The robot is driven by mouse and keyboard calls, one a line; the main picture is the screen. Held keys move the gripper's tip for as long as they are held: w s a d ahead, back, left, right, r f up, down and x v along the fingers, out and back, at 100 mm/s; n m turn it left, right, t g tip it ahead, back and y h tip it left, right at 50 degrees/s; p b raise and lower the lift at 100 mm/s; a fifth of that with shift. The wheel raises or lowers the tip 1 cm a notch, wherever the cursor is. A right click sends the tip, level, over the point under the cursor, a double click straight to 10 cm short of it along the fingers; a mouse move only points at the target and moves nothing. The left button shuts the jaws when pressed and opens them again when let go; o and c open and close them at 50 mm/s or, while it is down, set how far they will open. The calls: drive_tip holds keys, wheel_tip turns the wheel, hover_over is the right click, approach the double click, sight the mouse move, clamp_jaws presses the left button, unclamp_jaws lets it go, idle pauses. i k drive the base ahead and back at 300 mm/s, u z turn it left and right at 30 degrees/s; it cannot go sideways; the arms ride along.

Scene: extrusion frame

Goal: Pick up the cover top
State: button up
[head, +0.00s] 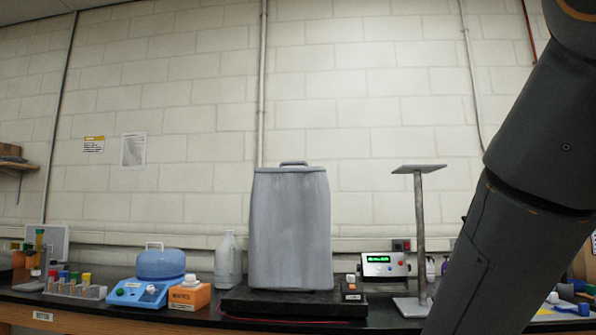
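A tall grey cover (290,230) stands upright on a black base in the middle of the head view. Its top (270,170) is a flat grey rim with a small raised handle (294,163) at the centre. I cannot tell whether the top is a separate lid or one piece with the body. My dark arm crosses the right side of the picture. My gripper is outside the picture, so its state is hidden.
A grey stand (419,240) with a flat plate on top rises to the right of the cover. A meter with a green display (381,265) stands between them. A blue-lidded device (158,270), orange box (189,295) and clear jug (228,262) are on the left.

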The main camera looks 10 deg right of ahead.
sight(281, 169)
drive_tip(key=u, duration=1)
drive_tip(key=i, duration=1.45)
drive_tip(key=z, duration=0.4)
